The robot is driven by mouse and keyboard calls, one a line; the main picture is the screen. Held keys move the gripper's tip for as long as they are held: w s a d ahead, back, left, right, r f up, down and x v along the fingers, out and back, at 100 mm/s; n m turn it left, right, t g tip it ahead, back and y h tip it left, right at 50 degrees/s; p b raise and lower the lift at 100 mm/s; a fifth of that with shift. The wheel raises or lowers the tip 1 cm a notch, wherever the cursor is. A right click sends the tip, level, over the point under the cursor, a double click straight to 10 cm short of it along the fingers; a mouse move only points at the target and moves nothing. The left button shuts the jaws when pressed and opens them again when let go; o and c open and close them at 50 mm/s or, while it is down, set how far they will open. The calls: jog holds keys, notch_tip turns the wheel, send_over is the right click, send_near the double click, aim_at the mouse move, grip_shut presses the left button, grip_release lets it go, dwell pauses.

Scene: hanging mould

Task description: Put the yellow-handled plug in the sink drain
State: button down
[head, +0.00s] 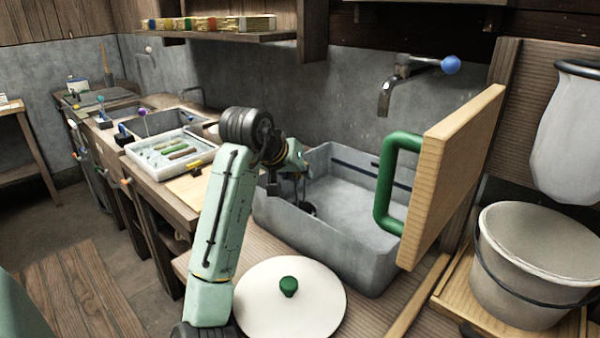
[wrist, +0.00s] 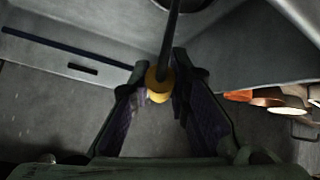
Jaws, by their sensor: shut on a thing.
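My gripper (head: 288,180) is over the left part of the grey sink (head: 345,240) in the head view. In the wrist view my gripper (wrist: 158,78) is shut on the yellow handle (wrist: 157,88) of the plug, which sits between the two dark fingertips. A dark stem (wrist: 171,38) runs from the handle to the top edge of that view. A dark round piece (head: 308,209) shows low in the sink under my gripper. I cannot tell whether it is the plug's disc or the drain, or whether they touch.
A wooden board with a green handle (head: 388,185) stands at the sink's right. A white lid with a green knob (head: 289,287) lies in front. A tap (head: 386,98) is above the sink, a bucket (head: 520,275) at right, a white tray (head: 172,152) at left.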

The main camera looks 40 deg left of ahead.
jog(key=c, duration=1.5)
grip_release()
jog(key=shift+r, duration=0.1)
jog(key=shift+r, duration=0.35)
jog(key=b+v, duration=0.1)
jog(key=v, duration=1)
jog(key=shift+s+r, duration=0.2)
jog(key=shift+s, duration=0.15)
